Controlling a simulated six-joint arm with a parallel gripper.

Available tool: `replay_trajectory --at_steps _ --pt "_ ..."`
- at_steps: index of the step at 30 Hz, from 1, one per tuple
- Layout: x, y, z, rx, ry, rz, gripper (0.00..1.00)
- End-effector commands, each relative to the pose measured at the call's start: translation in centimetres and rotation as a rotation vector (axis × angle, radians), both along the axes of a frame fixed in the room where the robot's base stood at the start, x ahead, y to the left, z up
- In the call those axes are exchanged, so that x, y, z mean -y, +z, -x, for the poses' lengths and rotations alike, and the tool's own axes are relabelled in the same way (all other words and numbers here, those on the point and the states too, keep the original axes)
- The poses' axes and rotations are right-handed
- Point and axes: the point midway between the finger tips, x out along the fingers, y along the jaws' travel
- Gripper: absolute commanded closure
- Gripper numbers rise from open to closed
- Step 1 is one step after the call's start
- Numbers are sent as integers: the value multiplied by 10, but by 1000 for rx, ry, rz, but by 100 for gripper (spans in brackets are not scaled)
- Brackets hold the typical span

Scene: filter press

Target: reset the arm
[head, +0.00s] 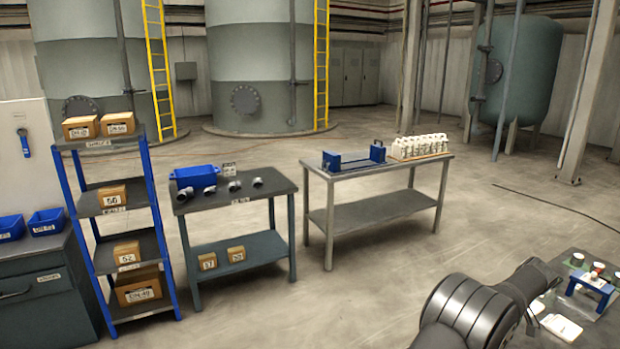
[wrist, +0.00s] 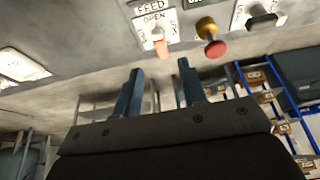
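My gripper (wrist: 161,66) shows in the wrist view with its two blue-grey fingers spread apart. Nothing is between them. In the head view only my dark arm joint (head: 478,308) shows at the lower right; the gripper is outside that view. Beyond the fingers in the wrist view is a grey panel (wrist: 100,50) with a FEED plate (wrist: 152,18) marked OPEN. An orange-tipped lever (wrist: 159,43) points down from it. A red knob on a brass body (wrist: 211,42) and a black knob (wrist: 262,20) are to its right. The fingers look apart from the panel's controls.
In the head view, a blue shelf rack (head: 112,197) with boxes stands left, beside a dark table (head: 235,193) with a blue bin and fittings. A table with small parts (head: 572,300) is lower right. Middle floor is clear.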

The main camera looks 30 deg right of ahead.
Motion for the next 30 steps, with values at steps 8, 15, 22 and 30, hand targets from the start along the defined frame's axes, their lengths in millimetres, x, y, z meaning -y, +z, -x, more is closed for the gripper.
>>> replay_trajectory --at_steps 8,15,22,30 --pt "-1 -54 -22 0 1 -3 62" --pt "-3 -68 -30 1 -130 1 62" --pt "-5 -69 -30 0 -330 1 62" --pt "-7 -69 -31 1 -539 1 62"
